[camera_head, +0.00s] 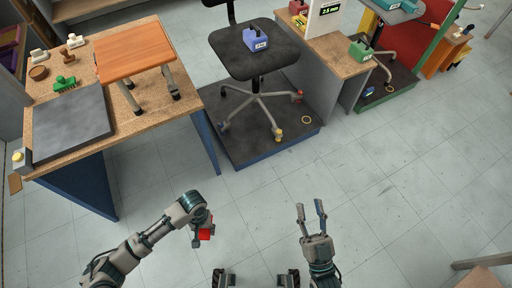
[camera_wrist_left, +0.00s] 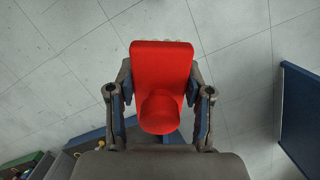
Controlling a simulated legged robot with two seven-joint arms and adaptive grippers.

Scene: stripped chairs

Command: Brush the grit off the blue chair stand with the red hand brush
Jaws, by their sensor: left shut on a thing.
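The blue chair stand (camera_head: 245,152) is a low platform with a dark top and blue edges, at upper middle in the head view. A black swivel chair (camera_head: 254,50) stands on it, its base covering part of the top. I cannot make out grit on it at this size. My left gripper (camera_head: 204,228) is shut on the red hand brush (camera_head: 206,234), above the floor in front of the stand and apart from it. In the left wrist view the brush (camera_wrist_left: 161,75) sits between both fingers, pale bristle tips showing at its far edge. My right gripper (camera_head: 311,208) is open and empty.
A workbench (camera_head: 88,45) at left holds a grey slab (camera_head: 72,125), a green brush (camera_head: 65,84) and an orange-topped stool (camera_head: 135,62). A blue box (camera_head: 256,38) sits on the chair seat. A yellow ring (camera_head: 306,120) lies on the stand. The tiled floor at right is mostly clear.

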